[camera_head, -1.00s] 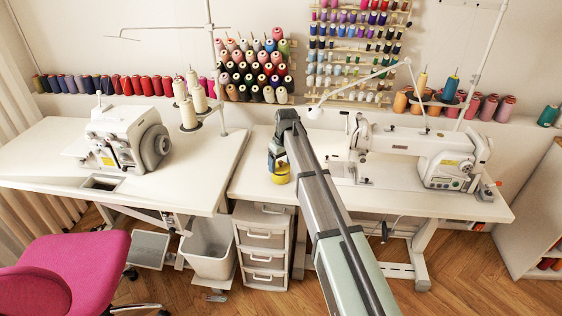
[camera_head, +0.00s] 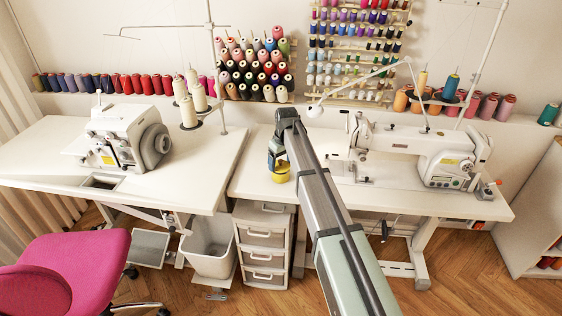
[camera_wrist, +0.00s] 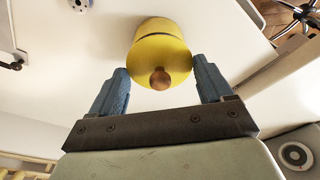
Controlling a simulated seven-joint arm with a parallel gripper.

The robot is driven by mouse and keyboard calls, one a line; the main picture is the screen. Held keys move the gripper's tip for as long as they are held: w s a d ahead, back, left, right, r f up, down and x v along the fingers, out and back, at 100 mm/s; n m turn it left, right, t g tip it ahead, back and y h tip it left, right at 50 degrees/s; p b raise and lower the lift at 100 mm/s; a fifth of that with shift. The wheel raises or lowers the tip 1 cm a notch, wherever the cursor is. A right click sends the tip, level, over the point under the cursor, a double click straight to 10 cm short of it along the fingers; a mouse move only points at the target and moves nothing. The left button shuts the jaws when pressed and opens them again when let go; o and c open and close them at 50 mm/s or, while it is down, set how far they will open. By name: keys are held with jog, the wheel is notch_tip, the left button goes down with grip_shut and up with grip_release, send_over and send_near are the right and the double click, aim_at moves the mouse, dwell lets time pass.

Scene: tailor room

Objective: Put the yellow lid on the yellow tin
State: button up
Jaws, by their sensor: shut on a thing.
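The yellow lid (camera_wrist: 160,62) with its round wooden knob (camera_wrist: 160,79) sits between the fingertips of my gripper (camera_wrist: 165,84) in the wrist view. The blue fingers are on either side of the lid and shut on it. The yellow tin (camera_wrist: 159,27) is directly behind the lid, in line with it, with a thin dark seam between them. I cannot tell whether the lid is fully seated. In the head view my gripper (camera_head: 277,160) is low over the white table, with the yellow tin (camera_head: 281,176) just under it. The lid is hard to tell apart there.
A white sewing machine (camera_head: 420,155) stands to the right on the same table (camera_head: 258,190). An overlocker (camera_head: 125,140) stands on the left table (camera_head: 50,150). Thread cones (camera_head: 255,70) fill the rack behind. The table around the tin is clear.

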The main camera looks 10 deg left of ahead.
aim_at(284, 168)
jog(key=shift+f, duration=0.65)
jog(key=o, duration=0.7)
jog(key=shift+o, duration=0.2)
notch_tip(284, 168, up, 11)
jog(key=s+d, duration=0.1)
dwell(1.0)
jog(key=shift+s+d+f, duration=0.1)
